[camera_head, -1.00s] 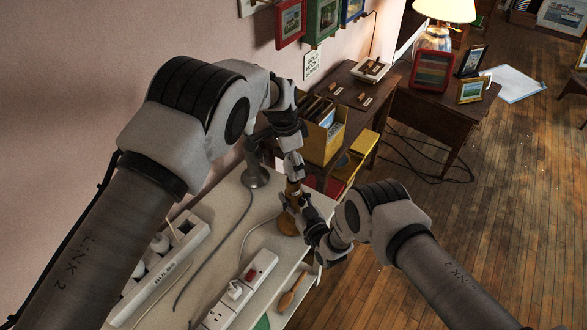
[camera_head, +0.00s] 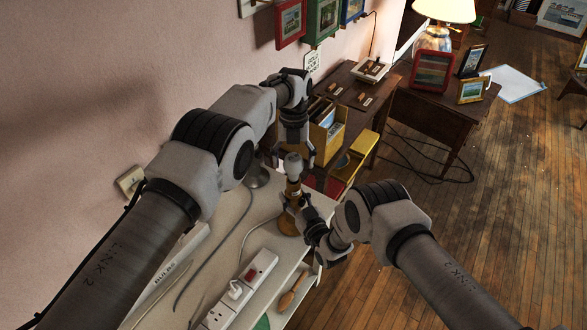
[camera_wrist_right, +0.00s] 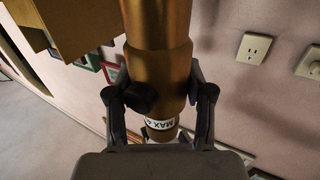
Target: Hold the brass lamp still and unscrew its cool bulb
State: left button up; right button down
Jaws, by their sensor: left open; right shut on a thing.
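The brass lamp (camera_head: 294,187) stands upright near the right edge of the white shelf top, its round base (camera_head: 288,224) on the surface. My right gripper (camera_head: 293,203) is shut on the lamp's stem. In the right wrist view its fingers lie on both sides of the brass body (camera_wrist_right: 160,65), beside a dark knob and a white label reading "MAX". The pale bulb (camera_head: 293,163) shows at the lamp's top. My left gripper (camera_head: 294,154) is open just above, its fingers spread to either side of the bulb. Whether they touch it is not clear.
A white power strip (camera_head: 240,288) and cables lie at the front of the white top (camera_head: 225,235). A yellow file box (camera_head: 326,135) stands behind the lamp on a dark desk. A wooden-handled tool (camera_head: 293,292) lies at the right edge.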

pick_arm(q)
grip_shut()
jog(key=n, duration=0.5)
jog(key=shift+a+h, duration=0.1)
jog(key=shift+h, duration=0.3)
jog(key=n, duration=0.4)
jog(key=shift+s+n+t+h, duration=0.1)
jog(key=shift+n+t+h, duration=0.2)
jog(key=shift+n, duration=0.1)
jog(key=n+t, duration=0.1)
jog(key=n, duration=1.1)
jog(key=shift+t, duration=0.4)
grip_release()
jog(key=shift+r, duration=0.1)
